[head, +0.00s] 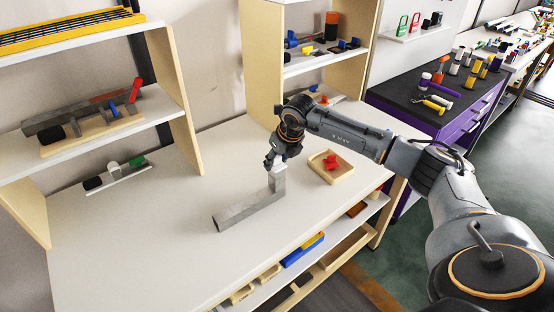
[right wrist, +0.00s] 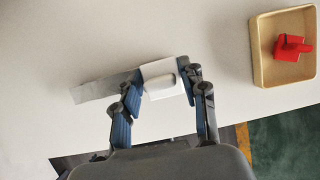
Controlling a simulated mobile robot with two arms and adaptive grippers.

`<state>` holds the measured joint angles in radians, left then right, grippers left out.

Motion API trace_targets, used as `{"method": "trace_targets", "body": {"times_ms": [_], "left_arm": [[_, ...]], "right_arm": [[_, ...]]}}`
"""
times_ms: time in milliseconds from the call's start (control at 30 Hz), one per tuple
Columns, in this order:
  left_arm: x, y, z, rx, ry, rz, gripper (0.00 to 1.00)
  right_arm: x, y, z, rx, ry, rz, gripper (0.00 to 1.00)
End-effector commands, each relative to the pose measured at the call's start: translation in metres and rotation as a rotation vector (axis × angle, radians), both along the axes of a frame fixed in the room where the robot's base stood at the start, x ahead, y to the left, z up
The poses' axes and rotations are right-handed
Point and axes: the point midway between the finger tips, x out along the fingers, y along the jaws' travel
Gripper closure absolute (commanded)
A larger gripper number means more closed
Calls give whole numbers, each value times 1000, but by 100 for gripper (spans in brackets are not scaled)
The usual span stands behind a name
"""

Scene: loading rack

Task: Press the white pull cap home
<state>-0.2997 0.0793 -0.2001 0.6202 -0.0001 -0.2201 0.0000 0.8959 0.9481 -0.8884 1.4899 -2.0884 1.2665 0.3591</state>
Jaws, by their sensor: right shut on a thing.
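The white pull cap (right wrist: 158,68) sits at the end of a long grey bar (head: 240,212) lying on the white table. In the head view the bar's far end carries an upright grey block (head: 278,184), and the pale cap on top is mostly hidden by my gripper. My right gripper (head: 274,162) comes down from above. In the right wrist view its two blue-padded fingers (right wrist: 162,84) stand on either side of the cap, shut on it. Whether the cap is fully seated cannot be told. My left gripper is not in view.
A wooden tray (head: 342,174) with a red part (head: 331,161) stands to the right of the bar. A wooden shelf unit (head: 185,130) with several parts stands at left, another (head: 262,60) behind.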

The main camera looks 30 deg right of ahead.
Motion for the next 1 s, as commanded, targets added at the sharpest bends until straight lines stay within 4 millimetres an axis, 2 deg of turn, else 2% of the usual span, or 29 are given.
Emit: {"method": "trace_targets", "body": {"times_ms": [33, 267, 300, 433, 767, 867, 1000], "left_arm": [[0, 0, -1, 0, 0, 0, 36], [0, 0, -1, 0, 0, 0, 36], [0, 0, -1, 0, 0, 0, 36], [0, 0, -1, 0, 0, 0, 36], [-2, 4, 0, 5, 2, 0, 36], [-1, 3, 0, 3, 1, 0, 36], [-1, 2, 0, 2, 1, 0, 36]], "right_arm": [[-5, 2, -9, 0, 21, 3, 87], [-5, 2, -9, 0, 21, 3, 87], [-5, 2, -9, 0, 21, 3, 56], [-4, 1, -7, 0, 17, 3, 31], [-2, 1, -2, 0, 7, 1, 31], [-4, 0, 6, 0, 4, 1, 31], [-14, 0, 29, -1, 4, 2, 31]]}}
